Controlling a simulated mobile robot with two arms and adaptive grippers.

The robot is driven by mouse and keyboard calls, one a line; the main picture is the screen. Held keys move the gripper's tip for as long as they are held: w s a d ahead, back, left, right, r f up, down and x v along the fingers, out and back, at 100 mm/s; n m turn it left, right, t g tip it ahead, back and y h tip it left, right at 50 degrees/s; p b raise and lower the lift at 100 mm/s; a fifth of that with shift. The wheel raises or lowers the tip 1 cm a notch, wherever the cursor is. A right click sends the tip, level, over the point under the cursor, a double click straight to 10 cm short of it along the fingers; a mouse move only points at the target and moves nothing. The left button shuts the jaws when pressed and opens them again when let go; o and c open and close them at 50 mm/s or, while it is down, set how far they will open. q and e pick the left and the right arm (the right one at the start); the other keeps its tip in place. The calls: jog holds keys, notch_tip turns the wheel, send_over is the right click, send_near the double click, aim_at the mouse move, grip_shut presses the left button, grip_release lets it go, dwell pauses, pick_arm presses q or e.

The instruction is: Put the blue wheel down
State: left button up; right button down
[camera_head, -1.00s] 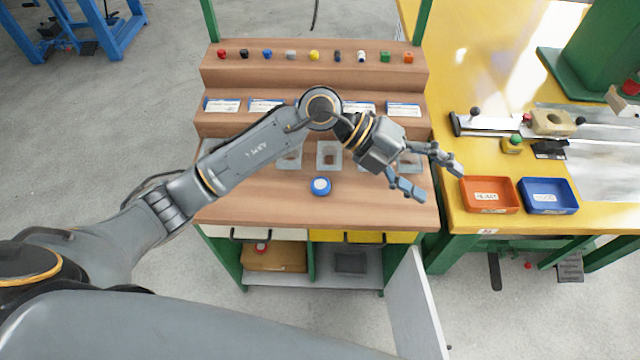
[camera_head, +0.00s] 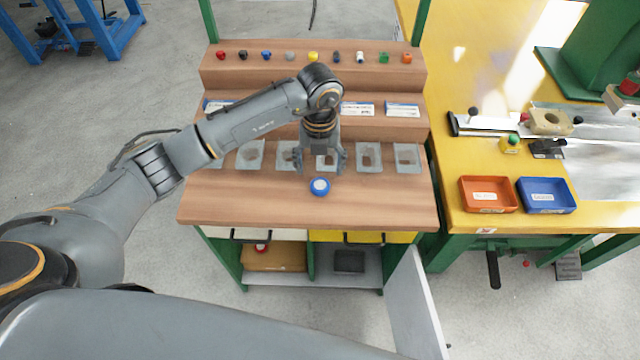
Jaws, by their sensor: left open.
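The blue wheel (camera_head: 319,187), round with a white centre, sits on the wooden bench top (camera_head: 250,205) near the middle. My left gripper (camera_head: 322,172) is open, pointing down, just behind the wheel in the picture. Its fingers are spread to either side, and the wheel shows just below them. I cannot tell whether a finger touches the wheel. My right gripper is not in view.
Several clear square holders (camera_head: 368,157) stand in a row behind the wheel. Small coloured parts line the upper step (camera_head: 230,72). An orange tray (camera_head: 488,194) and a blue tray (camera_head: 547,195) sit on the yellow table at right. The front of the bench is clear.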

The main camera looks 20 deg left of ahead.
aim_at(320, 184)
pick_arm(q)
jog(key=shift+s+d+f+p, duration=0.1)
jog(key=shift+f+p, duration=0.2)
jog(key=shift+f, duration=1.2)
jog(key=shift+s+f+p, duration=0.1)
jog(key=shift+f+p, duration=0.2)
jog(key=shift+f, duration=1.2)
jog(key=c, duration=1.3)
jog(key=shift+r, duration=0.1)
